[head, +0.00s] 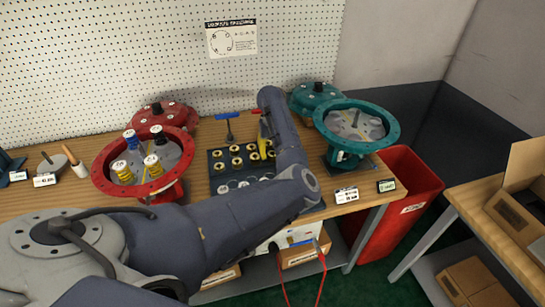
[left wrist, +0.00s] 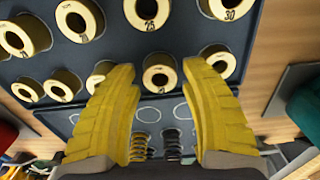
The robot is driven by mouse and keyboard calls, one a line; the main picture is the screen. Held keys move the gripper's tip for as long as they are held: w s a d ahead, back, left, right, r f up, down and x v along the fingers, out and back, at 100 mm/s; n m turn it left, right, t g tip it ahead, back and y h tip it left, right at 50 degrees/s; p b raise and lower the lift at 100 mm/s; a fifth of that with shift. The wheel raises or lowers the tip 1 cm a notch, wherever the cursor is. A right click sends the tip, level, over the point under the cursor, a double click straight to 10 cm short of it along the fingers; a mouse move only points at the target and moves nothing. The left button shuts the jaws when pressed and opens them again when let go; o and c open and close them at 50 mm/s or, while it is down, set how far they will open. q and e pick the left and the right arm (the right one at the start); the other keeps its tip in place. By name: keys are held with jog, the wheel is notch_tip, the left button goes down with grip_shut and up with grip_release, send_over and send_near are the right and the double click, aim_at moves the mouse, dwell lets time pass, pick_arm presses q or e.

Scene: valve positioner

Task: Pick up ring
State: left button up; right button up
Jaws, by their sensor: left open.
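Several brass-yellow rings with dark holes and printed numbers sit in rows on a dark tray (head: 212,172). My left gripper (head: 265,148) reaches over the tray's right part, its arm crossing in front of the bench. In the left wrist view the yellow fingers (left wrist: 158,70) are spread open with nothing held. One ring (left wrist: 160,68) lies in the gap between the fingertips; I cannot tell whether they are level with it. Other rings, marked 25 (left wrist: 148,10) and 30 (left wrist: 231,6), lie beyond. The fingers partly cover rings at both sides. My right gripper is not in view.
A red flanged valve body (head: 103,178) with springs inside stands left of the tray. A teal valve body (head: 325,118) stands to the right. Springs (left wrist: 172,145) lie at the tray's near side. A red bin (head: 408,190) stands beyond the bench's right end.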

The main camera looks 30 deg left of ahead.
pick_arm(q)
jog(key=shift+f, duration=0.55)
grip_shut()
